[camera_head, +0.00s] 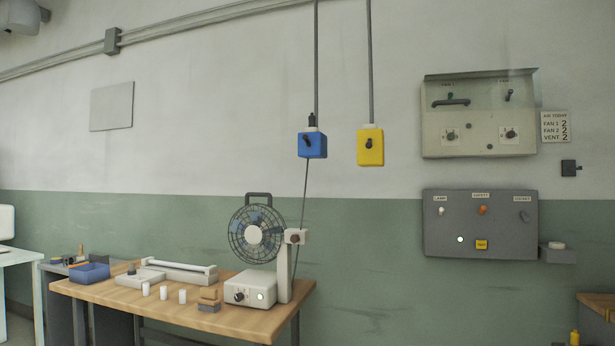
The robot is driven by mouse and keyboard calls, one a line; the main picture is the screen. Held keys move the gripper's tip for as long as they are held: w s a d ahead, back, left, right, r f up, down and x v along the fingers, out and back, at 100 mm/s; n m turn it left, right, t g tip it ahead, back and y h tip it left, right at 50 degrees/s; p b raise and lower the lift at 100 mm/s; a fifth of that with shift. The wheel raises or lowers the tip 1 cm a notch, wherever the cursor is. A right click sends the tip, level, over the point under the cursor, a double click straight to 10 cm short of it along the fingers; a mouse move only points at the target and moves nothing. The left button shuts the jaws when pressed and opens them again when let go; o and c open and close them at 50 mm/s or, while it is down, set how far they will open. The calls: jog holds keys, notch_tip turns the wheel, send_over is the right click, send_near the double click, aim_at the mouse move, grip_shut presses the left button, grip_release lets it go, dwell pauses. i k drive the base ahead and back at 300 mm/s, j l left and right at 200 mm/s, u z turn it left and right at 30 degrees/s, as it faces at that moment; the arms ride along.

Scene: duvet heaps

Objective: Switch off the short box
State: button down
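Two boxes hang against the wall on grey conduits. The blue box (318,147) is the shorter in height, with a dark switch lever on its front and a cable running down from it. The yellow box (371,154) to its right is taller and has a dark knob on its front. The switch positions are too small to read as on or off. No label shows which one is the short box. My gripper is not in view.
A wooden table (240,322) stands at lower left with a caged fan (257,232), a white control box (240,289), a blue tray (90,272) and small white cylinders. A grey panel (460,240) and a pale panel (475,115) hang at right.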

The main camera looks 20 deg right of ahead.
aim_at(305, 137)
jog(key=i+l, duration=0.1)
jog(key=l, duration=0.3)
jog(key=i+l, duration=0.15)
jog(key=l, duration=0.25)
jog(key=i+l, duration=0.1)
jog(key=l, duration=0.3)
jog(key=i+l, duration=0.15)
jog(key=l, duration=0.25)
jog(key=i+l, duration=0.1)
jog(key=l, duration=0.3)
jog(key=i+l, duration=0.1)
jog(key=l, duration=0.3)
